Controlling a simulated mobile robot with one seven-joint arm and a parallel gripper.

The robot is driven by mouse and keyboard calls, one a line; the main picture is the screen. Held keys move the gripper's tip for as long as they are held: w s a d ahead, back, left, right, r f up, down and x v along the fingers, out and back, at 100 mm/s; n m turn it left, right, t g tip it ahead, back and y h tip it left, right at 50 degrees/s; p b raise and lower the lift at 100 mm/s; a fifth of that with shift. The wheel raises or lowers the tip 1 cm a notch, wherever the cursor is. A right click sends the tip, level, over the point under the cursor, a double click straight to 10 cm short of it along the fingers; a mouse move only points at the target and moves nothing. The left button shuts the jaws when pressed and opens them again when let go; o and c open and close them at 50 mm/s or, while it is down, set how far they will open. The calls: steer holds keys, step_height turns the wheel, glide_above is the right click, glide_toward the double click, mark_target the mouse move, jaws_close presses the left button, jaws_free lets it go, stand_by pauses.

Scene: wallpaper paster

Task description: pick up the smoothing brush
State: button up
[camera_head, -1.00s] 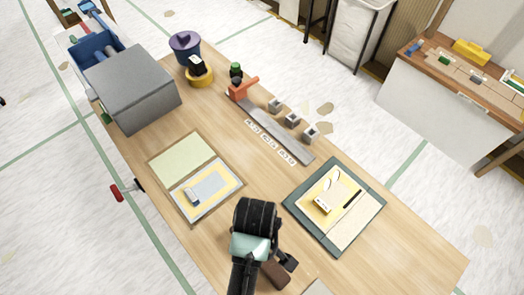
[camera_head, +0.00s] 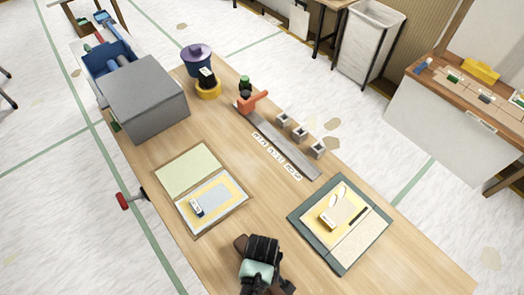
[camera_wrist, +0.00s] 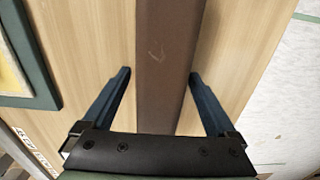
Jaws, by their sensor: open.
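A long brown wooden bar, which looks like the back of the smoothing brush (camera_wrist: 170,50), runs from the top of the wrist view down between my fingers. No bristles show. Its brown end (camera_head: 240,243) shows beside my gripper in the head view; the rest is hidden. My gripper (camera_wrist: 158,74) is open, with one finger on each side of the bar. Bare wood shows between the left finger and the bar; the right finger is close to its edge. I cannot tell whether it touches. In the head view my wrist (camera_head: 260,268) hides the fingertips.
A green-edged mat (camera_head: 312,242) with a cream panel lies to the right. A board with sheets (camera_head: 205,228) lies to the left. A metal straightedge (camera_head: 285,147), several small blocks and a grey box (camera_head: 145,95) are farther back. Bare tabletop (camera_head: 400,262) lies at the front right.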

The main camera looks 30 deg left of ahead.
jaws_close()
stand_by(0.5)
step_height(320, 180, up, 10)
stand_by(0.7)
